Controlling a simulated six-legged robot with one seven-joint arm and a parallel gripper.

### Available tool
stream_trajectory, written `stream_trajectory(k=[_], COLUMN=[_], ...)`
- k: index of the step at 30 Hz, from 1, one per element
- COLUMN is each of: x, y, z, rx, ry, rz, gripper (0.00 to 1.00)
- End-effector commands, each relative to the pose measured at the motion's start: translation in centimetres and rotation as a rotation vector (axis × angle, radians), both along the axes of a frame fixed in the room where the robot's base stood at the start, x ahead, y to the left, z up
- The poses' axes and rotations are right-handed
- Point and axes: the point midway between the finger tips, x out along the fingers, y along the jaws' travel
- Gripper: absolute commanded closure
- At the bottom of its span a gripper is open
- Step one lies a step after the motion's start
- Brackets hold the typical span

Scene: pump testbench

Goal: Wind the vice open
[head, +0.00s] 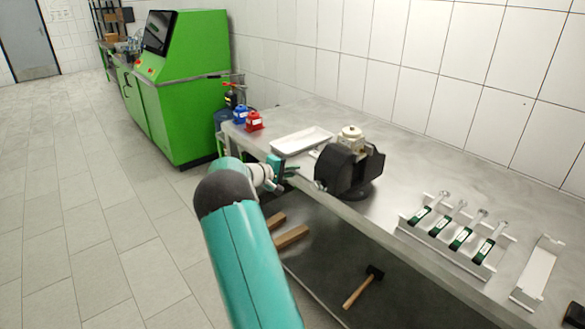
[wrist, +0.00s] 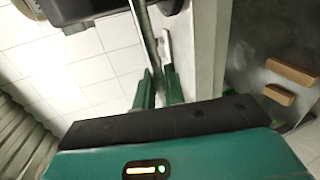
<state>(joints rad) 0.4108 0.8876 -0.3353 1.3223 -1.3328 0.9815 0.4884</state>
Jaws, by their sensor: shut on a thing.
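The dark vice (head: 338,172) stands on the metal bench near its front edge, with a pale pump part (head: 351,136) on top between its jaws. My gripper (head: 287,171) is left of the vice, at the bench's front edge. In the wrist view my green fingers (wrist: 158,80) are closed around a thin metal bar, the vice handle (wrist: 148,35). The bar runs up from the fingers to the dark vice body (wrist: 84,10) at the top edge. In the head view the handle is too small to make out clearly.
A white tray (head: 301,140) lies behind my gripper, left of the vice. Red (head: 254,121) and blue (head: 240,114) containers stand at the bench's far end. A rack (head: 450,250) of green-handled tools is right of the vice. A hammer (head: 363,287) and wooden blocks (head: 291,237) lie below.

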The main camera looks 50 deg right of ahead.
Motion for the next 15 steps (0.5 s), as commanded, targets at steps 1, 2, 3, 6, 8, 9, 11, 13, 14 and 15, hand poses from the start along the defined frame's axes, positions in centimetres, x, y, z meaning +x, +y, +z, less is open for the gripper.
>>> stream_trajectory(k=[1,2,3,6,8,9,11,13,14,15], x=[0.1,0.1,0.1,-0.1,-0.3,-0.4,-0.7,-1.0,-1.2,-1.4], y=[0.0,0.1,0.1,0.1,0.1,0.2,0.2,0.2,0.3,0.3], z=[-0.5,-0.8,-1.2,-2.4,-3.0,-3.5,-4.1,-4.9,-5.2,-5.6], rx=[0.006,0.011,0.019,0.039,0.050,0.058,0.072,0.086,0.092,0.100], ry=[0.033,0.057,0.089,0.178,0.232,0.270,0.327,0.393,0.420,0.457], rz=[0.002,0.003,0.003,0.003,0.004,0.004,0.003,0.003,0.004,0.004], gripper=[1.00,1.00,1.00,1.00,1.00,1.00,1.00,1.00,1.00,1.00])
